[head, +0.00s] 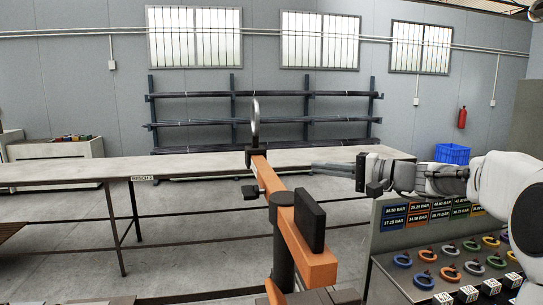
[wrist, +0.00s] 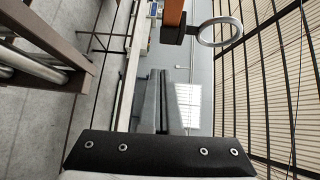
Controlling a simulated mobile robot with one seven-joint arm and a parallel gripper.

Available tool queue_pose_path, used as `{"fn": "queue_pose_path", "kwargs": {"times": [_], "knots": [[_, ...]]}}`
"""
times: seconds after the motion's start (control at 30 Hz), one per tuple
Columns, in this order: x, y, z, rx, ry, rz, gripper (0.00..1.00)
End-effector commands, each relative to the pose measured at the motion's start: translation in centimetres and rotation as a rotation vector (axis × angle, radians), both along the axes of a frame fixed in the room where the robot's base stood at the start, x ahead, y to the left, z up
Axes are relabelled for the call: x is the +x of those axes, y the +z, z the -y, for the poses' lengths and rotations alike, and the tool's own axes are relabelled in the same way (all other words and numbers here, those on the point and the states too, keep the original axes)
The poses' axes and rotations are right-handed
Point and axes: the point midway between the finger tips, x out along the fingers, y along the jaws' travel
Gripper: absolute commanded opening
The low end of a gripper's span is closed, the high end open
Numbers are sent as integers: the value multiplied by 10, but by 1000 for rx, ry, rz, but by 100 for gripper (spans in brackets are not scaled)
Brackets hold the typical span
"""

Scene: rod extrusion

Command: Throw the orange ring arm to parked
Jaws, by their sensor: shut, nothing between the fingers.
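The orange ring arm (head: 268,180) is a bar on a dark upright post (head: 283,245). Its far end carries an upright metal ring (head: 255,118), and a dark block (head: 311,220) stands on its near part. The ring (wrist: 219,32) and part of the orange bar (wrist: 173,14) also show at the top of the wrist view. My gripper (head: 316,166) reaches in from the right and points left. Its thin fingers are shut and empty, right of the ring and apart from the bar in the picture.
A long bench (head: 110,171) runs behind the ring arm. A panel (head: 400,240) with pressure labels and several coloured rings stands at the right, below my arm. A blue crate (head: 452,153) and wall racks (head: 262,122) are farther back. Open floor shows at the left.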

Motion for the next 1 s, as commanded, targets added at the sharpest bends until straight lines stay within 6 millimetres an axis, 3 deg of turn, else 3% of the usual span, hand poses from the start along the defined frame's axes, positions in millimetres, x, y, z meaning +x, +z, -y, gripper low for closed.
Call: {"fn": "queue_pose_path", "kwargs": {"times": [0.13, 0.27, 0.7, 1.0], "knots": [[10, 8, 9, 50, -11, 25, 0], [15, 10, -1, 53, -8, 28, 0], [58, 10, -80, 51, -7, 25, 0], [48, 8, -113, 49, -10, 25, 0]]}}
